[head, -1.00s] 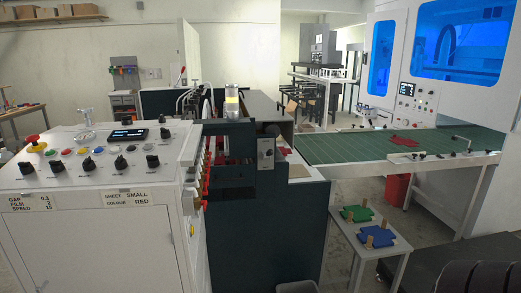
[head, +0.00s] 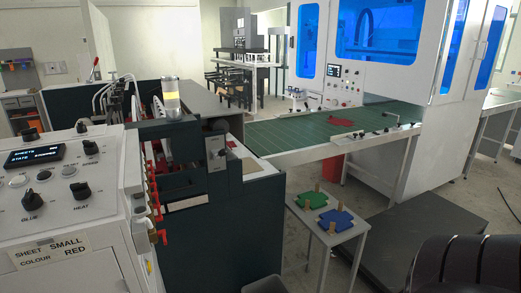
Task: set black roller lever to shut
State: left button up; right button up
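The dark box-forming machine (head: 215,235) stands left of centre. Red levers or handles (head: 152,186) line its near left edge beside the white control cabinet; the lowest one (head: 157,237) has an orange-brown part. A grey plate (head: 216,152) with a small dark fitting is on the machine's front upper part. I cannot tell whether this fitting is the black roller lever, nor its position. No lever clearly labelled as black roller stands out. Neither of my grippers is in view.
The control cabinet (head: 75,215) has black knobs and a lit display (head: 34,156). A small table (head: 350,229) holds green and blue pieces. A green-topped table (head: 275,137) adjoins a white enclosure. A dark platform (head: 415,232) lies on the floor at right.

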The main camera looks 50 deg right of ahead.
aim_at(223, 152)
jog(key=i+l+z, duration=0.1)
jog(key=z, duration=0.35)
jog(key=i+l+z, duration=0.15)
jog(key=z, duration=0.25)
jog(key=i+z, duration=0.2)
jog(key=z, duration=0.25)
jog(key=k, duration=0.25)
jog(key=k+l+u, duration=0.15)
jog(key=u, duration=0.45)
jog(key=l+u, duration=0.25)
jog(key=l, duration=0.15)
jog(key=l+u, duration=0.55)
jog(key=l, duration=0.7)
jog(key=k+l, duration=0.1)
jog(key=l, duration=0.95)
jog(key=k+l, duration=0.15)
jog(key=l, duration=0.35)
